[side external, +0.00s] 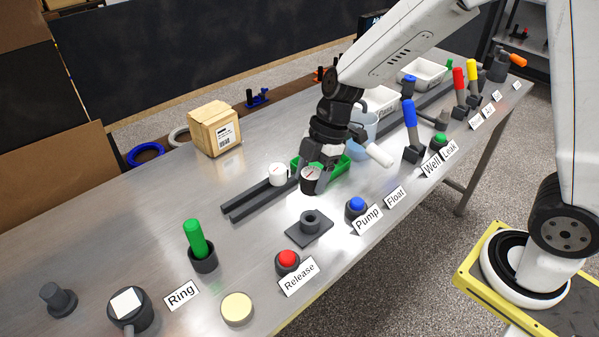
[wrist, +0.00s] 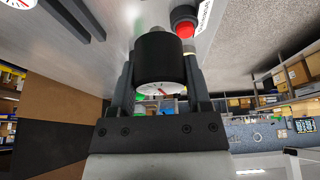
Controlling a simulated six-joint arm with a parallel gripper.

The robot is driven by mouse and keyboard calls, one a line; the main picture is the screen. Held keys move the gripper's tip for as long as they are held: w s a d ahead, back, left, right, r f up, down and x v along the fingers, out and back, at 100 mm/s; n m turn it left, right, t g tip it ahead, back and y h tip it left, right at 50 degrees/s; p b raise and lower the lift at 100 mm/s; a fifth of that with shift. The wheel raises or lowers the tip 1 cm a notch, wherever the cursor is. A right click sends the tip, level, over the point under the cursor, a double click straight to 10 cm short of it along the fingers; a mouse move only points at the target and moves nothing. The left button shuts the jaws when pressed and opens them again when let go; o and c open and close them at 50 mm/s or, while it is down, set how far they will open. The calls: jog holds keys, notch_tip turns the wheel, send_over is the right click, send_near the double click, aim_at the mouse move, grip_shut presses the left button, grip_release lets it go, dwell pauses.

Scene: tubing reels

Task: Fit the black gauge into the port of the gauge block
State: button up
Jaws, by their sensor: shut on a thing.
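The black gauge (wrist: 158,52) has a dark round body and a white dial with a red needle. My gripper (side external: 316,172) is shut on it, with one finger on each side, as the wrist view shows. In the wrist view I cannot make out the block.
A white gauge (side external: 278,174) stands by the dark rails (side external: 257,198), left of my gripper. A green tray (side external: 338,165) is just behind. A red button (side external: 287,260) and a blue button (side external: 356,207) flank the block. A cardboard box (side external: 215,128) stands at the back.

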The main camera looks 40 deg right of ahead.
jog(key=shift+f, duration=0.1)
send_over(305, 221)
jog(key=d, duration=0.2)
jog(key=shift+a+f, duration=0.15)
jog(key=shift+f, duration=1.2)
jog(key=shift+a+f, duration=0.1)
jog(key=shift+f, duration=1.2)
jog(key=shift+f, duration=1.7)
jog(key=o, duration=1.3)
jog(key=shift+o, duration=0.2)
jog(key=v, duration=0.7)
jog(key=shift+d+r, duration=0.2)
jog(key=shift+r, duration=0.15)
